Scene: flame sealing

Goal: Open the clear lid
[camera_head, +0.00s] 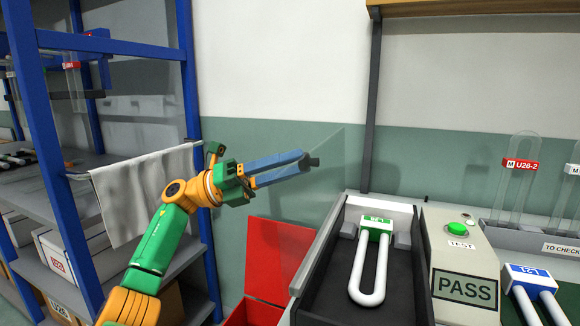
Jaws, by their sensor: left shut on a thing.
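The clear lid (318,200) is a see-through panel standing raised and tilted at the left side of the black test tray (318,255). Its faint outline makes its exact edges hard to tell. My left gripper (308,161) has long blue fingers shut on the lid's small dark knob (314,162), high above and left of the tray. In the tray lies a white U-shaped tube (367,270) with a green label block. My right gripper is not in view.
A tester with a green TEST button (455,227) and a PASS display (465,287) stands right of the tray. A red bin (272,262) is at its left. A blue shelf frame (45,150) stands left, behind my arm. Racked tubes (517,190) stand at right.

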